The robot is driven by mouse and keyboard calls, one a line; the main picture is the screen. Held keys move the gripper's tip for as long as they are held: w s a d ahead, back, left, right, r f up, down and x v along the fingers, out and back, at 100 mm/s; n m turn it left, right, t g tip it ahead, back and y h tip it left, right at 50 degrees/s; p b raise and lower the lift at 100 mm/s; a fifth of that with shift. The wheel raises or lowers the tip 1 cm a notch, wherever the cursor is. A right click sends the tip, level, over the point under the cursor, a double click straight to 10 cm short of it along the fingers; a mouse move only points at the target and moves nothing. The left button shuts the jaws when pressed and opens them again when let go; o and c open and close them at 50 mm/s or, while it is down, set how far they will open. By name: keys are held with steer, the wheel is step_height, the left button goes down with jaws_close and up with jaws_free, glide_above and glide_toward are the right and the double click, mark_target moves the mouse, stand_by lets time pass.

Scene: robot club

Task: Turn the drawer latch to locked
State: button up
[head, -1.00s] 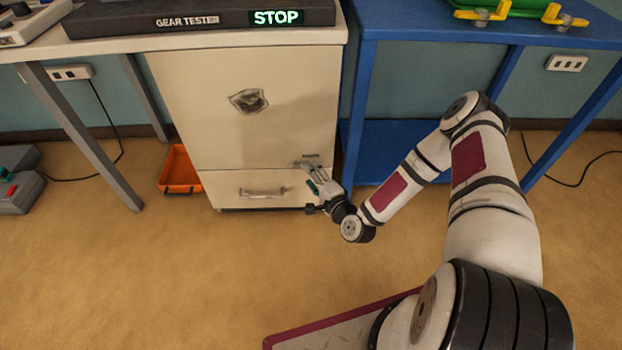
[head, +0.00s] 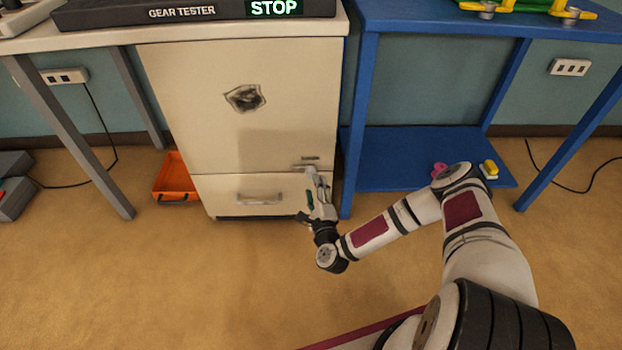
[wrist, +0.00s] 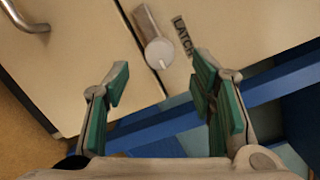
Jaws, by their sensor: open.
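The drawer latch (head: 303,168) is a small grey lever at the right side of the cream cabinet. In the wrist view the latch (wrist: 152,40) has a round pivot with a white mark. Its arm lies roughly along the seam above the drawer (head: 225,190). A label reading LATCH (wrist: 183,36) is beside it. My gripper (head: 312,183) is just below the latch in the head view. In the wrist view my gripper's (wrist: 161,78) green-padded fingers are apart and empty, with the latch beyond the gap between them. I see no contact.
The drawer's bar handle (head: 260,198) is left of my gripper. A blue table (head: 357,120) stands close on the right, with pink and yellow items on its lower shelf. An orange bin (head: 172,180) is on the floor at left. The floor in front is clear.

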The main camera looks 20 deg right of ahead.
mark_target(311, 178)
steer(key=w, duration=0.2)
steer(key=w+b, duration=0.1)
steer(key=w, duration=0.1)
steer(key=w+b, duration=0.1)
steer(key=w, duration=0.1)
steer(key=shift+w+d, duration=0.25)
steer(key=shift+d, duration=0.1)
steer(key=c, duration=1.1)
